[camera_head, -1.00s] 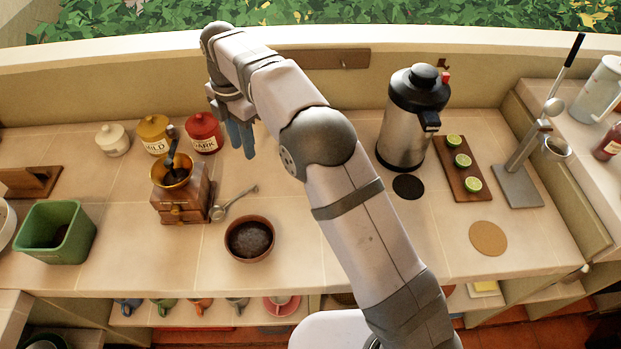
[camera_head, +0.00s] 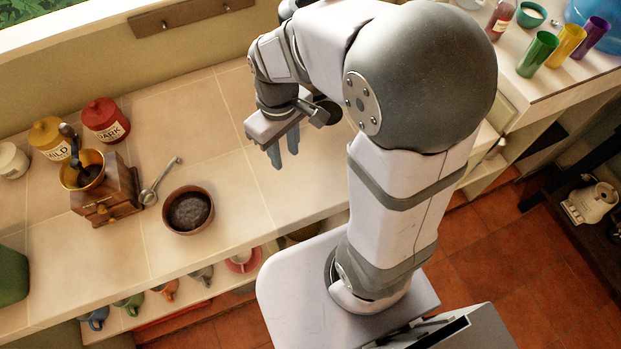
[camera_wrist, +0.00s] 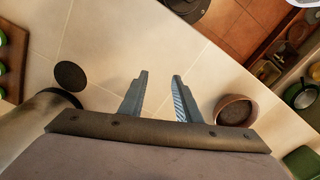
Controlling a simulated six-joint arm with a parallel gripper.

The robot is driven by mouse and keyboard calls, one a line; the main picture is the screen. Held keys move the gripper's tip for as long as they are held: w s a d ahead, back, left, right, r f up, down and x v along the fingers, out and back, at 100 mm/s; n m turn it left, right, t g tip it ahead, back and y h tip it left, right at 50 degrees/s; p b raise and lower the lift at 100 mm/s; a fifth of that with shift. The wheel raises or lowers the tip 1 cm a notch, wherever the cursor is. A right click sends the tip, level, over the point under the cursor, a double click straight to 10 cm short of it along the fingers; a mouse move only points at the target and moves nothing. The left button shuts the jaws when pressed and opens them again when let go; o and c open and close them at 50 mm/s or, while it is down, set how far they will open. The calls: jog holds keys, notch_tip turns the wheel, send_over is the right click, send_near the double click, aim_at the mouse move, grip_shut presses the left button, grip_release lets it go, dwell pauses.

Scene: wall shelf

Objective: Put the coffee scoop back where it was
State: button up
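The metal coffee scoop (camera_head: 158,182) lies on the tiled counter, between the wooden grinder (camera_head: 108,195) and a brown bowl of dark grounds (camera_head: 187,210). A wooden rail with small dark pegs (camera_head: 190,14) is on the back wall; nothing is seen hanging on its visible part. My gripper (camera_head: 283,158) is over the counter to the right of the bowl, apart from the scoop. In the wrist view my gripper (camera_wrist: 160,76) has its two fingers apart with nothing between them. The bowl shows beside it (camera_wrist: 235,110); I cannot make out the scoop there.
Red (camera_head: 105,120) and yellow (camera_head: 48,138) jars stand behind the grinder. Mugs (camera_head: 165,290) sit on the shelf below the counter. In the wrist view a dark round mat (camera_wrist: 70,75) lies left of the fingers. The tiles between gripper and bowl are clear.

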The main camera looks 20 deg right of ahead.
jog(key=s+d+f+m, duration=0.2)
jog(key=s+m, duration=0.2)
jog(key=s, duration=0.3)
jog(key=shift+s+d+f+m, duration=0.25)
jog(key=shift+d+f+m, duration=0.15)
